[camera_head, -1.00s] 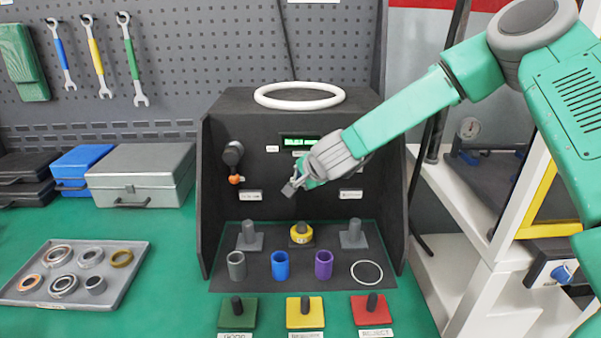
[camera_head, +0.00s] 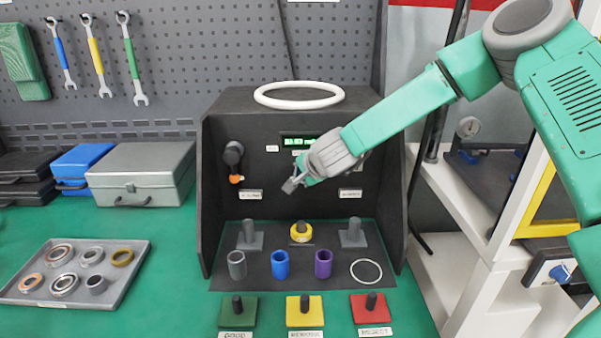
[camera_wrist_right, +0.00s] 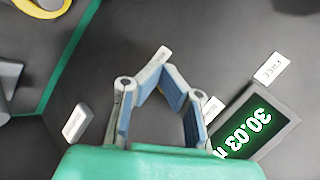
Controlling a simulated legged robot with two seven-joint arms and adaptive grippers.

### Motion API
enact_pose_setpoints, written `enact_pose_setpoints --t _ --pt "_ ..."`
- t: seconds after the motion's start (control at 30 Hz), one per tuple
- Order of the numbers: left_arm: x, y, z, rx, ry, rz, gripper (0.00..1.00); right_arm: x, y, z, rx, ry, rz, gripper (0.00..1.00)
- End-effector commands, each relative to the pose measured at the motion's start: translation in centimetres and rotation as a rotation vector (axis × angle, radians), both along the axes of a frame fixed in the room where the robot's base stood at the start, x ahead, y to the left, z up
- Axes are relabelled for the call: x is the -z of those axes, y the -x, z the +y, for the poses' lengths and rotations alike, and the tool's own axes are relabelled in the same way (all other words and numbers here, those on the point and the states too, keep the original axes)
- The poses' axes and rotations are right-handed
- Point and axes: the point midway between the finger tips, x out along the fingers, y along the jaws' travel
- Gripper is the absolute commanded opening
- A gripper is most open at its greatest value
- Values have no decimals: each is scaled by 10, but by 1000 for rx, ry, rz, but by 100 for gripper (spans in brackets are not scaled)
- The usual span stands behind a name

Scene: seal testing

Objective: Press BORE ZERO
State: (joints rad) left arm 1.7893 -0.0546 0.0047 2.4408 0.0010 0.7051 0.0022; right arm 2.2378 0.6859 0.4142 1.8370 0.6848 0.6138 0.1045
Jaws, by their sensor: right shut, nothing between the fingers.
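No label legible as BORE ZERO shows. Small pale label plates sit on the dark back panel of the test rig, including a left plate (camera_head: 250,194), a right plate (camera_head: 350,194) and one beside the display (camera_head: 272,148). The green display (camera_head: 299,141) reads about 30.03, also in the wrist view (camera_wrist_right: 250,132). My right gripper (camera_head: 291,185) is shut and empty in front of the panel, between the left and right plates. In the wrist view its fingers (camera_wrist_right: 160,66) meet over the dark panel; I cannot tell whether they touch it. My left gripper is out of view.
A yellow ring (camera_head: 301,233) sits on the middle post. Grey, blue (camera_head: 280,264) and purple (camera_head: 323,263) sleeves stand before it. Green, yellow and red (camera_head: 372,309) bases line the front. A probe with an orange tip (camera_head: 236,179) is at left. The rig's sides enclose the space.

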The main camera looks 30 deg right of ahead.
Motion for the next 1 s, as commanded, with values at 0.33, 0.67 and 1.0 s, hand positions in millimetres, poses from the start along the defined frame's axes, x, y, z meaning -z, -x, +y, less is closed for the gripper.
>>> enact_pose_setpoints --t 0.33,0.67,1.0 --pt "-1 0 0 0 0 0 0 0 -2 -2 1 1 0 0" --pt "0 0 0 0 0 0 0 1 6 2 0 0 1 0" --pt "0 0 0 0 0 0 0 1 13 5 1 1 0 0"
